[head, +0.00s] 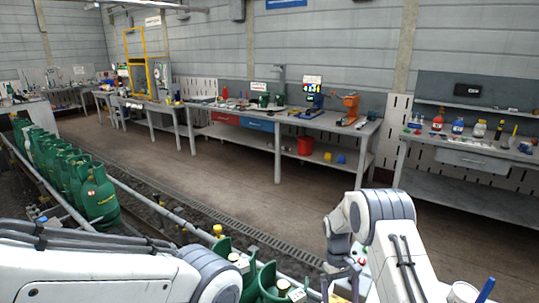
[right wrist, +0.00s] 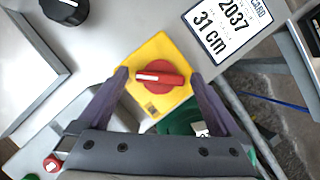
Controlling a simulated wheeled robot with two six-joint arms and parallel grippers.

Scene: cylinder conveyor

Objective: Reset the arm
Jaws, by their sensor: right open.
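My right gripper (right wrist: 160,88) is open in the right wrist view, its two purple-grey fingers spread. A red rotary switch (right wrist: 161,79) on a yellow plate (right wrist: 160,49) shows between the fingertips. The handle lies roughly level in the picture; I cannot tell whether the fingers touch it. In the head view my right arm (head: 375,215) is bent at the lower right, with its wrist low in front of the conveyor side. My left arm (head: 100,275) reaches in from the lower left. Its gripper is out of the picture.
Green gas cylinders (head: 98,196) line the conveyor at left, and more green cylinders (head: 270,283) stand between my arms. The panel also has a black knob (right wrist: 66,7), a red button (right wrist: 52,164) and a card (right wrist: 228,25). Workbenches (head: 300,118) line the wall beyond open floor.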

